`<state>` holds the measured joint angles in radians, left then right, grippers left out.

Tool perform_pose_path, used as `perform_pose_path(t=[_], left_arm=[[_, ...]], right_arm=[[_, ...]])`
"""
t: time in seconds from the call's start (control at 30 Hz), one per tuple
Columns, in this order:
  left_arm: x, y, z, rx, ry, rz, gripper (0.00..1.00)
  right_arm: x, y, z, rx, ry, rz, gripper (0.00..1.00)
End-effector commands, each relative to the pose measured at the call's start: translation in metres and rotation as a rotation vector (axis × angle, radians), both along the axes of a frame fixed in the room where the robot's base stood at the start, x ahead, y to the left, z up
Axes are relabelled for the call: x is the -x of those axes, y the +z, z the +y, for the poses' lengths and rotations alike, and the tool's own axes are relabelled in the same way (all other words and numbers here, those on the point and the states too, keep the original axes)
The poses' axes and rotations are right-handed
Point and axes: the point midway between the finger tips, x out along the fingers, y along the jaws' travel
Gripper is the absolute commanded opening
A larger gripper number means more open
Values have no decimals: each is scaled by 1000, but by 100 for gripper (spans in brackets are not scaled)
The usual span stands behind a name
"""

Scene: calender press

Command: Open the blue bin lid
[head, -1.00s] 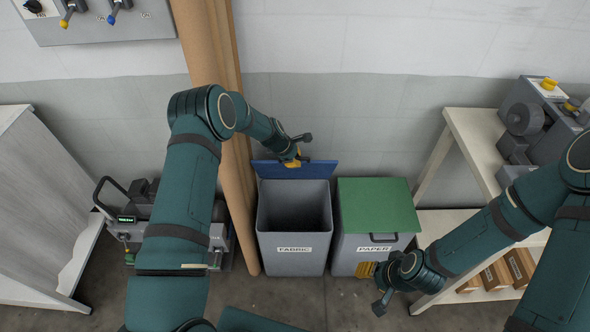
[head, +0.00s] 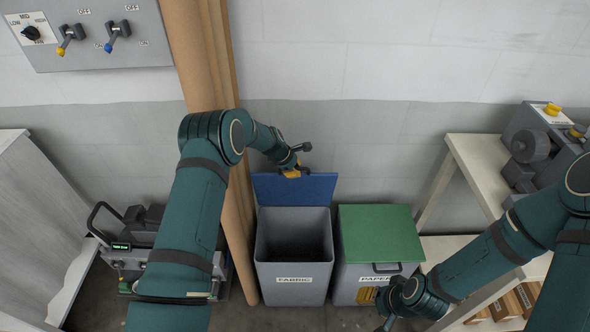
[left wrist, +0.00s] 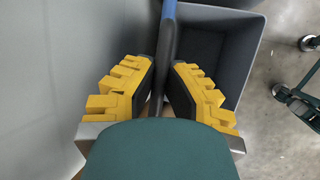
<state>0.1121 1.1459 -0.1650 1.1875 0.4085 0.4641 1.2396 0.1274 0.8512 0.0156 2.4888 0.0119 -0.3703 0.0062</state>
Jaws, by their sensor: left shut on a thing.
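The blue lid (head: 294,190) stands raised at the back of the grey bin labelled FABRIC (head: 293,270); the bin's mouth is open and its inside is dark. My left gripper (head: 291,171) is at the lid's top edge. In the left wrist view the yellow-padded fingers of the left gripper (left wrist: 162,90) are closed around a dark bar, with the lid's blue edge (left wrist: 169,9) beyond it and the bin (left wrist: 213,50) to the right. My right gripper (head: 386,318) is low in front of the PAPER bin, apart from the blue lid; its fingers are partly cut off.
The PAPER bin with a shut green lid (head: 379,233) stands right beside the FABRIC bin. Tall brown rolls (head: 240,190) stand close on the left. A shelf bench (head: 480,165) with a grey machine is at the right. A switch panel (head: 85,38) hangs on the wall.

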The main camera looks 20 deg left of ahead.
Motion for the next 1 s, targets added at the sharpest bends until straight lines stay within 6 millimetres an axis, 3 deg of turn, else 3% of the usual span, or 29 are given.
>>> perform_pose_path(t=[0.03,0.1,0.53,1.0], left_arm=[[1,-2,0,1,0,3,19],[1,-2,0,1,0,3,42],[0,8,0,0,-1,0,42],[0,86,0,0,-1,0,42]], right_arm=[[0,0,0,0,0,0,47],[0,0,0,0,0,0,47],[0,0,0,0,0,-1,47],[0,0,0,0,0,-1,47]])
